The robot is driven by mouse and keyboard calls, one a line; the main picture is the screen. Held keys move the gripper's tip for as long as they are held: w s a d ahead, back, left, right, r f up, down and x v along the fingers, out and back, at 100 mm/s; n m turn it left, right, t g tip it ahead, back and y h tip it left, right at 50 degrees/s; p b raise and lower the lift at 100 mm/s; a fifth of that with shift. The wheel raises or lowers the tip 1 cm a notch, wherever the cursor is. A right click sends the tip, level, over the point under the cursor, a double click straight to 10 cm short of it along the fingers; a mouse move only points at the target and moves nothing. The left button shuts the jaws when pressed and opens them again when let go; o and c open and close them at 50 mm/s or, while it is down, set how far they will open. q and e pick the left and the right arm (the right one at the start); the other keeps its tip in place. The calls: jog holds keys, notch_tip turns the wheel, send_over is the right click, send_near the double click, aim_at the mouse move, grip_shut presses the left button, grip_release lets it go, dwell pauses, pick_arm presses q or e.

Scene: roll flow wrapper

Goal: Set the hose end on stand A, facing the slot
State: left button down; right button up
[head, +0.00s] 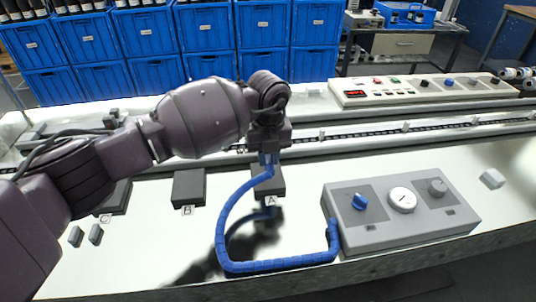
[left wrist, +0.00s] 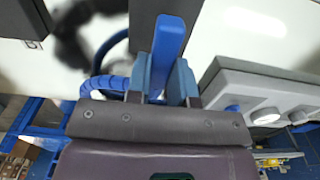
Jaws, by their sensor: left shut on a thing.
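My left gripper (head: 268,158) is shut on the blue hose end (left wrist: 170,45), which sticks out between the fingertips in the left wrist view. The gripper points down over stand A (head: 270,184), a dark block with a white "A" label, partly covered by the gripper and hose. I cannot tell whether the hose end touches the stand. The slot is not clearly visible. The blue hose (head: 222,235) curves down from the gripper, along the table, to the grey control box (head: 385,236). My right gripper is not in view.
Stand B (head: 188,187) and stand C (head: 115,198) stand to the left of stand A. Two small grey blocks (head: 95,234) lie near stand C. A conveyor rail (head: 390,131) runs behind. A small light block (head: 492,179) lies right of the control box.

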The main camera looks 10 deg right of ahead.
aim_at(268, 178)
pick_arm(q)
jog(key=shift+f, duration=0.45)
notch_tip(268, 178, down, 2)
jog(key=shift+f, duration=0.65)
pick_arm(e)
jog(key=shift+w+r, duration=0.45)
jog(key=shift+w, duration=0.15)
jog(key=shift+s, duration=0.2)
pick_arm(q)
jog(key=shift+f, duration=0.35)
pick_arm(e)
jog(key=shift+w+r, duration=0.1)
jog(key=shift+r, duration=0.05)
pick_arm(q)
jog(key=c, duration=0.9)
grip_release()
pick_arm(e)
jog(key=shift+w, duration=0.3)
